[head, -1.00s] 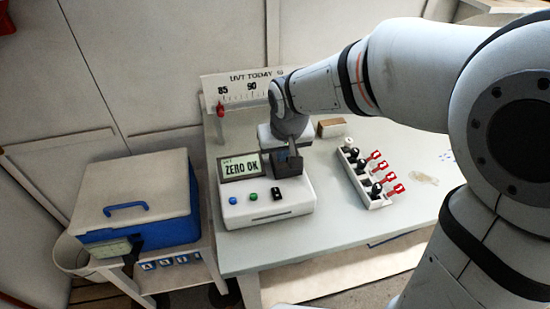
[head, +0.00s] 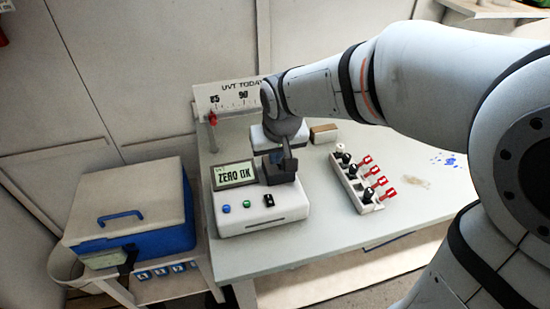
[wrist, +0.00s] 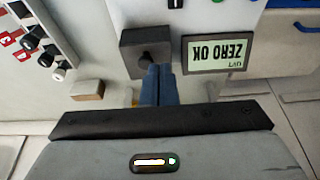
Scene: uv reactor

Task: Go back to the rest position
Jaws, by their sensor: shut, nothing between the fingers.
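My gripper (wrist: 158,85) is shut and empty. In the wrist view its two blue fingertips meet beside the dark block with a round knob (wrist: 146,52) on the meter. In the head view my gripper (head: 287,160) is over the back right of the white meter (head: 262,212), and the arm hides part of it. I cannot tell whether the fingertips touch the dark block. The meter's screen (head: 234,174) reads ZERO OK; the screen (wrist: 219,52) shows upside down in the wrist view.
A white rack (head: 352,190) holds several dark-capped vials with red tags, right of the meter. A small brown block (head: 324,133) lies behind. A blue and white cooler (head: 130,208) stands left of the table. A scale board (head: 222,98) stands at the back. The table's right part (head: 415,205) is mostly clear.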

